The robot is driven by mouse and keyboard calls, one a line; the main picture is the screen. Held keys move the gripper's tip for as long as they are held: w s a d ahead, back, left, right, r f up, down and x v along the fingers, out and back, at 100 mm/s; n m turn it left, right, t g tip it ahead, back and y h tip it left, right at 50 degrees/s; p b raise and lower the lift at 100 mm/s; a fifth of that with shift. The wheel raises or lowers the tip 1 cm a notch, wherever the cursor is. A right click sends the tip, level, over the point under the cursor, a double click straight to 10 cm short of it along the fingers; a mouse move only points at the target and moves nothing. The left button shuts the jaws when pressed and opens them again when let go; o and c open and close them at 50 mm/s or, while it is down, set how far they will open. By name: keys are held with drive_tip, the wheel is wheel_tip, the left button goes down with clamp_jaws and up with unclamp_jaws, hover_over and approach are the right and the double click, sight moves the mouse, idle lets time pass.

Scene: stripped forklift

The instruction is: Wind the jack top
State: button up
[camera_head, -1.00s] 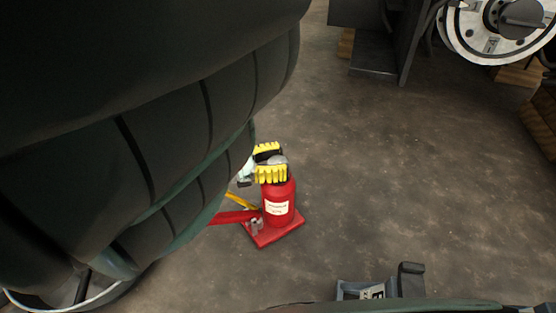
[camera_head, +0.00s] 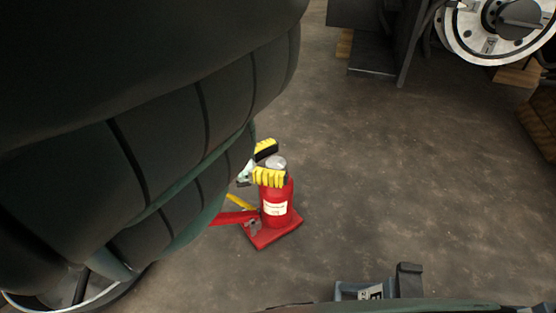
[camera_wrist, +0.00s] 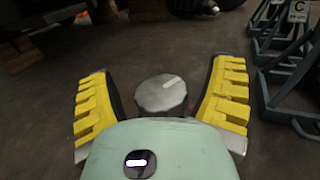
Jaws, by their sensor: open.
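The red bottle jack (camera_head: 276,208) stands upright on the floor on its red base, with a white label on its body. Its grey round jack top (camera_head: 277,163) shows above the body. My gripper (camera_head: 266,162) is at the jack top, with one yellow finger on the far side and one on the near side. In the wrist view the jack top (camera_wrist: 162,94) lies between the two spread yellow fingers of my gripper (camera_wrist: 162,100), with a gap on both sides. A red lever and a yellow bar (camera_head: 241,202) reach left from the jack's base. My arm hides their left ends.
Bare concrete floor (camera_head: 390,170) lies open right of the jack. A dark machine part with a white wheel hub (camera_head: 505,25) is at upper right. Blue-grey stands (camera_wrist: 285,70) show at right in the wrist view.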

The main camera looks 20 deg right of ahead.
sight(277, 162)
drive_tip(key=shift+a, duration=0.1)
drive_tip(key=shift+w+r, duration=0.1)
drive_tip(key=shift+w+r, duration=0.1)
drive_tip(key=shift+r, duration=0.4)
drive_tip(key=shift+a+r, duration=0.1)
drive_tip(key=shift+r, duration=4.25)
drive_tip(key=shift+r, duration=0.1)
